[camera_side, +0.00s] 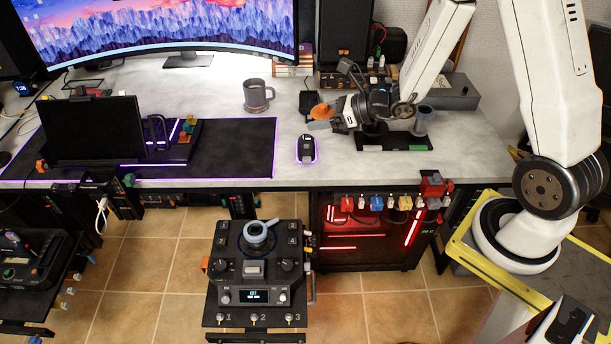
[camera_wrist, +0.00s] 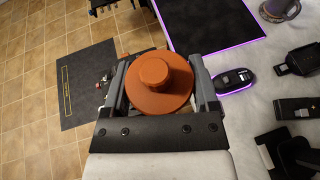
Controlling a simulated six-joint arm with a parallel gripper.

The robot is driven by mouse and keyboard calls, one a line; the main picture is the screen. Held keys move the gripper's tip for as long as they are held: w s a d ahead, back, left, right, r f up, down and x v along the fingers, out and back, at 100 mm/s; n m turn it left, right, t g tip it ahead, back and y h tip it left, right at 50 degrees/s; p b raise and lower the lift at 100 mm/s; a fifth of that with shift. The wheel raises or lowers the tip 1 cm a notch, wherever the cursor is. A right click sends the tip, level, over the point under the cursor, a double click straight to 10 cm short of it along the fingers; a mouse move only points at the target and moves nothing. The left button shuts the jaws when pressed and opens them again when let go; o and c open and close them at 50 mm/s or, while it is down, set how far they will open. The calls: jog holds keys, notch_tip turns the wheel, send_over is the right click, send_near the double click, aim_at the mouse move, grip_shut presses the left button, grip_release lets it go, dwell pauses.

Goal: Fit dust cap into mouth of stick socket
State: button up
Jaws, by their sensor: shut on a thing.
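The dust cap (camera_side: 321,111) is an orange disc with a round knob. My gripper (camera_side: 327,117) is shut on it and holds it above the desk near the right. In the wrist view the dust cap (camera_wrist: 158,85) sits between the two fingers of my gripper (camera_wrist: 161,88), knob facing the camera. The stick socket appears to be the blue-grey ring (camera_side: 256,233) on top of the black control box (camera_side: 254,270), which stands in front of the desk, below and left of my gripper. Its mouth faces up, with something pale at its rim. It cannot be made out in the wrist view.
A mouse (camera_side: 306,149) and a grey mug (camera_side: 258,96) stand on the desk (camera_side: 350,165) left of my gripper. A black stand (camera_side: 398,143) with a grey cup-like part (camera_side: 426,113) lies by my wrist. The desk's front edge lies between my gripper and the control box.

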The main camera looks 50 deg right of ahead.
jog(key=shift+w+a+r, duration=0.1)
jog(key=shift+a+r, duration=0.6)
jog(key=shift+a, duration=0.05)
jog(key=shift+w+a+f, duration=0.25)
jog(key=shift+w+f, duration=0.35)
jog(key=shift+w, duration=0.05)
jog(key=w+a+f+n+y, duration=0.1)
jog(key=a+f, duration=0.3)
jog(key=f, duration=0.5)
jog(key=w+a+f+g, duration=0.1)
jog(key=w+a+f, duration=0.3)
jog(key=f, duration=0.6)
jog(key=w+a+f+n+g+y, duration=0.1)
jog(key=w+a+f, duration=0.2)
jog(key=a+f, duration=0.3)
notch_tip(320, 180, down, 4)
jog(key=shift+r+n+y, duration=0.1)
jog(key=shift+n+y, duration=0.2)
jog(key=shift+s+a+f, duration=0.2)
jog(key=shift+a+f, duration=0.1)
jog(key=shift+f, duration=0.35)
jog(key=shift+f, duration=0.1)
